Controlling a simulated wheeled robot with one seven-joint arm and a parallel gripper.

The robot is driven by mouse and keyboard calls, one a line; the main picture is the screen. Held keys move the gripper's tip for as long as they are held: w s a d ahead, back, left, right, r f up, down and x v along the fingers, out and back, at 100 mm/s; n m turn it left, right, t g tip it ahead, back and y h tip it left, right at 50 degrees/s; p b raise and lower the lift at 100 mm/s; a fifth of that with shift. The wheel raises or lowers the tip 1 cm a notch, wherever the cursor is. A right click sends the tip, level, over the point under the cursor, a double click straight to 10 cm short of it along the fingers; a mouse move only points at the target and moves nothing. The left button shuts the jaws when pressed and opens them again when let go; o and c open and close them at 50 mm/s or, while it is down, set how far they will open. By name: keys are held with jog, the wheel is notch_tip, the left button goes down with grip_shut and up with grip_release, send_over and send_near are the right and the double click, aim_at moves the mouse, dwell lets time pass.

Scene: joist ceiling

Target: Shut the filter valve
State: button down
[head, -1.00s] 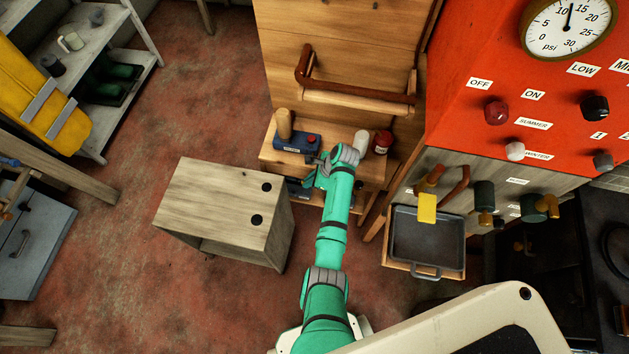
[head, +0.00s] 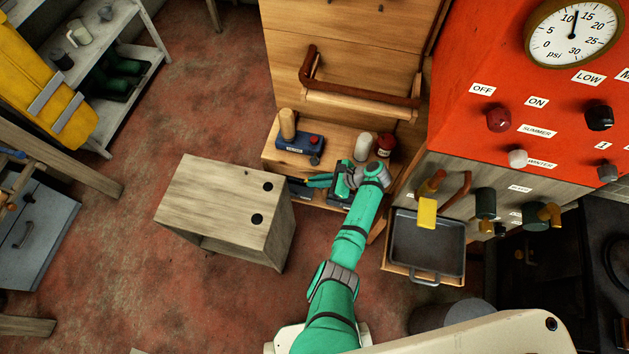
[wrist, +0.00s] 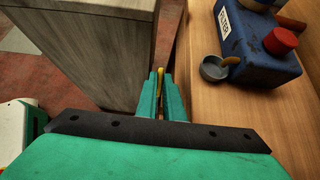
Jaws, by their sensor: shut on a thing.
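A blue box (head: 299,142) labelled FILTER, with a red knob (wrist: 280,41) on top, sits on the wooden bench. A small round grey part (wrist: 214,68) on a short yellow stem stands out from the box's side. My gripper (head: 309,181) is low at the bench's front edge, below the box in the head view. In the wrist view my gripper (wrist: 160,82) is closed on a thin yellow piece (wrist: 160,76), which shows between the fingertips. The fingers hide most of this piece, so I cannot tell what it joins to.
A grey wooden cabinet (head: 215,205) stands close to the left of my fingers. A white jar (head: 363,146) and a red jar (head: 384,145) stand on the bench, right of the box. A dark tray (head: 428,249) and a red panel (head: 470,60) are to the right.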

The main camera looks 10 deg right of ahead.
jog(key=shift+w+d, duration=0.1)
jog(key=shift+d, duration=0.05)
jog(key=c, duration=1.9)
grip_release()
jog(key=shift+o, duration=0.2)
jog(key=shift+w+r, duration=0.1)
jog(key=shift+r, duration=0.45)
jog(key=s+a+r, duration=0.2)
jog(key=s+r, duration=0.9)
jog(key=s, duration=0.3)
jog(key=shift+a+r, duration=0.3)
jog(key=shift+r, duration=0.1)
jog(key=shift+d, duration=0.1)
